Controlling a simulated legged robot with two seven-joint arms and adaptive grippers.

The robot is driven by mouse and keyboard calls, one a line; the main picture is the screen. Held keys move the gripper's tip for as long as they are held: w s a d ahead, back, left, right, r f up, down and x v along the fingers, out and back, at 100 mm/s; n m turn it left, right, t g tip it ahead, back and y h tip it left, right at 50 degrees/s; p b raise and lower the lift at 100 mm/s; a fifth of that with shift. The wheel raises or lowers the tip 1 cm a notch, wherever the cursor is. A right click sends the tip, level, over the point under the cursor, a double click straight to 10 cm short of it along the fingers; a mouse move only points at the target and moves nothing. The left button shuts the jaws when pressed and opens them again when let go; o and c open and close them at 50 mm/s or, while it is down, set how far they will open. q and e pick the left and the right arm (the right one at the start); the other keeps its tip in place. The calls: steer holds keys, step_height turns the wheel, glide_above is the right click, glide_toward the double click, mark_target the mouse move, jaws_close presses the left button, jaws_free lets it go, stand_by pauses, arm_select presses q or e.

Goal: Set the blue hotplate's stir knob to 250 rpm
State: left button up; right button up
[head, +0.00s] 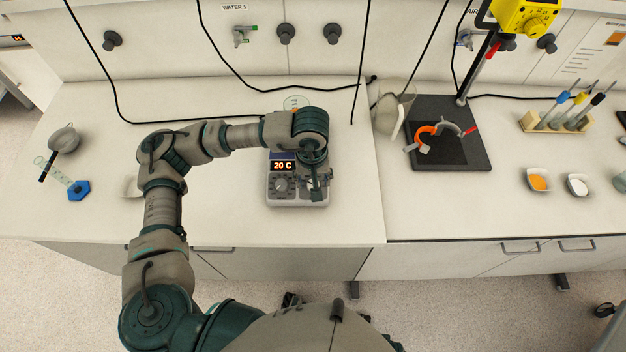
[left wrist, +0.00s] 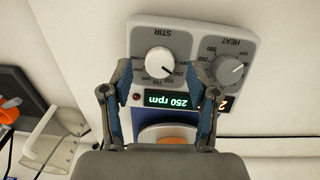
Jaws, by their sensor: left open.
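The hotplate (head: 285,199) stands on the left bench with its grey control panel towards me. Its heat display (head: 283,166) reads 20 C. The heat knob (head: 281,184) is visible in the head view, while my left arm covers the stir side. In the left wrist view the panel appears upside down, with a light stir knob (left wrist: 160,62) and a display (left wrist: 167,101) reading 250 rpm. My left gripper (left wrist: 164,68) is open, its fingers apart on either side below the stir knob, with no visible contact. It also shows over the panel's right side (head: 317,187). My right gripper is not in view.
A stand with a dark base (head: 466,160) is on the right bench, with a test tube rack (head: 556,123) and two small dishes (head: 538,180) further right. Black cables hang behind. The bench left of the hotplate is mostly clear.

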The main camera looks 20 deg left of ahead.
mark_target(312, 186)
arm_select(q)
step_height(312, 186, up, 10)
steer(key=shift+s, duration=0.15)
stand_by(0.5)
